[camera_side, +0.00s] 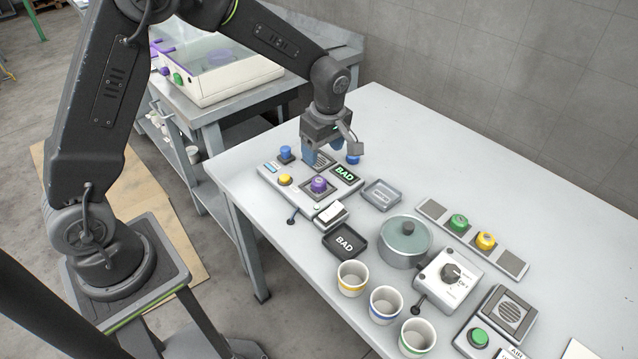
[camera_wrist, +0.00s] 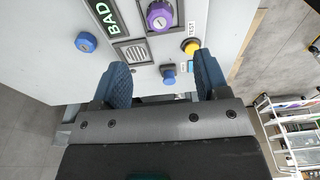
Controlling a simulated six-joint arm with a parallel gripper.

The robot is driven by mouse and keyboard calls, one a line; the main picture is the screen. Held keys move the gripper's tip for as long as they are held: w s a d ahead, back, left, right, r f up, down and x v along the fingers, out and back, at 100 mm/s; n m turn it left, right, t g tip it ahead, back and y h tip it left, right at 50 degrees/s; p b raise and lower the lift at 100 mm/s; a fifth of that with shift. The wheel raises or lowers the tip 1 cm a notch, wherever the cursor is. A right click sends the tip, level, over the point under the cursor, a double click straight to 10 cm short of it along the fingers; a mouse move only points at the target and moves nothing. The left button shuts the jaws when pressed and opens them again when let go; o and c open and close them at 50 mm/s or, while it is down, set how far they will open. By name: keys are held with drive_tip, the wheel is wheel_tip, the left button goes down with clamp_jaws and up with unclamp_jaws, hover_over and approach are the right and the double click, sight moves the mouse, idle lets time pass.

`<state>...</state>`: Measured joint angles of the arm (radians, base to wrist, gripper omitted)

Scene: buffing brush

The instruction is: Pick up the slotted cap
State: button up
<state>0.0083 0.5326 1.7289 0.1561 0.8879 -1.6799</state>
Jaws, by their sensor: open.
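The small test panel (camera_side: 268,172) stands on the grey table under my gripper. It carries a blue cap (camera_side: 285,153) at its left back, also seen in the wrist view (camera_wrist: 168,75), a yellow button (camera_side: 285,180) and a purple knob (camera_side: 318,184). A second blue round cap (camera_side: 353,159) sits past the panel's right back corner and shows in the wrist view (camera_wrist: 86,41) left of the panel. I cannot tell which part bears the slot. My gripper (camera_side: 312,153), its blue fingers apart in the wrist view (camera_wrist: 161,62), is open and empty above the panel's back part.
A speaker grille (camera_wrist: 135,52) and a green BAD display (camera_side: 344,173) are on the panel. A small grey tray (camera_side: 382,195) and a black BAD tray (camera_side: 345,241) lie near it. A lidded pot (camera_side: 404,242) and several cups stand to the right. The table's back right is clear.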

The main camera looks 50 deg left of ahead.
sight(319, 180)
drive_tip(key=f, duration=0.6)
drive_tip(key=a+f, duration=0.1)
drive_tip(key=f, duration=0.3)
drive_tip(key=shift+a, duration=0.1)
drive_tip(key=shift+c, duration=0.3)
drive_tip(key=c, duration=1)
drive_tip(key=shift+r, duration=0.2)
